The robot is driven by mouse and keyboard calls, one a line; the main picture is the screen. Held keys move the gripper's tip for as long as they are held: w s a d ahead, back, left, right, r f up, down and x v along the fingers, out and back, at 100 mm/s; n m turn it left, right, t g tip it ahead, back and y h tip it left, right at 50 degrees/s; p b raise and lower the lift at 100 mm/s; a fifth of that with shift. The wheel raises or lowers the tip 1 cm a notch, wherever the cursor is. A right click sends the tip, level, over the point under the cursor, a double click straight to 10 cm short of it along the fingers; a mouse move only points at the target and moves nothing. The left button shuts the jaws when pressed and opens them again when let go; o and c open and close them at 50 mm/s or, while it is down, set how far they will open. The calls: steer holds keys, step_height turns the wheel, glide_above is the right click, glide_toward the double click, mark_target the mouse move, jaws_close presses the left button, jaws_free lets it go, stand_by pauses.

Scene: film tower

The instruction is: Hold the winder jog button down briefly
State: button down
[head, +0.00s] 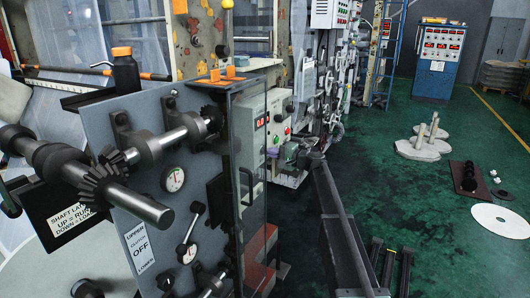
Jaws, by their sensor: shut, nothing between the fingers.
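A pale control box (279,118) stands just behind the dark grey machine panel, near the middle of the head view. It carries a small red-lit display (260,122) and several small round buttons (289,108). The labels are too small to read, so I cannot tell which button is the winder jog button or whether any is pressed. I cannot make out my gripper anywhere in this view, so its distance from the buttons does not show.
The grey panel (150,150) at left carries a thick geared shaft (70,165), a gauge (173,179) and levers. Black bars (390,270) and flat white pieces (422,147) lie on the open green floor at right. A blue cabinet (440,80) stands behind.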

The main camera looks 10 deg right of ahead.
steer(key=v, duration=0.6)
steer(key=s+a+f+n+g+h, duration=0.1)
steer(key=s+f+n+g+h, duration=0.2)
steer(key=s, duration=0.5)
steer(key=s+a+f+g+h, duration=0.1)
steer(key=s+f+g+h, duration=0.1)
steer(key=s+f, duration=0.5)
steer(key=s+a+f+n+g+h, duration=0.1)
steer(key=s+f+n+g+h, duration=0.15)
steer(key=s, duration=0.55)
steer(key=s+d+f+n+g+h, duration=0.15)
steer(key=s+h, duration=0.25)
steer(key=s, duration=0.7)
steer(key=s+d+f+g+h, duration=0.1)
steer(key=s+f+h, duration=0.25)
steer(key=s, duration=0.85)
step_height(320, 180, up, 21)
steer(key=w+a+p, duration=0.1)
steer(key=p, duration=1.9)
steer(key=shift+a+f, duration=0.2)
steer(key=shift+f, duration=0.05)
steer(key=shift+w, duration=0.1)
